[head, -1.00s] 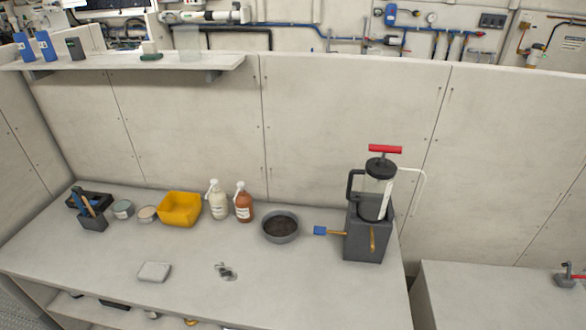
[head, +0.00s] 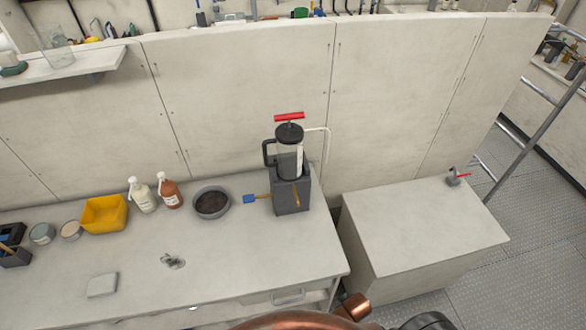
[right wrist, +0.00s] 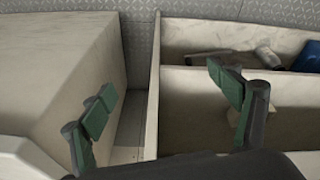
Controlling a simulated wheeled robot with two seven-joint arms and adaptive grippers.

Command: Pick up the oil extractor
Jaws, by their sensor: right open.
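The oil extractor (head: 289,155) has a clear cylinder, a black cap, a red T-handle on top, a black side handle and a pale tube on its right. It stands upright in a dark grey box-shaped holder (head: 292,198) near the right end of the workbench. My right gripper (right wrist: 160,105) shows in the right wrist view with its green-padded fingers spread wide and nothing between them. It is over the gap beside the open shelves, and the extractor is not in that view. My left gripper is in neither view.
The workbench (head: 235,255) holds a dark bowl (head: 211,202), two bottles, a yellow bin (head: 104,214), cans and a grey block (head: 102,285). A brush with a blue end (head: 249,199) sticks out left of the holder. A lower white cabinet (head: 415,230) stands to the right past a gap.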

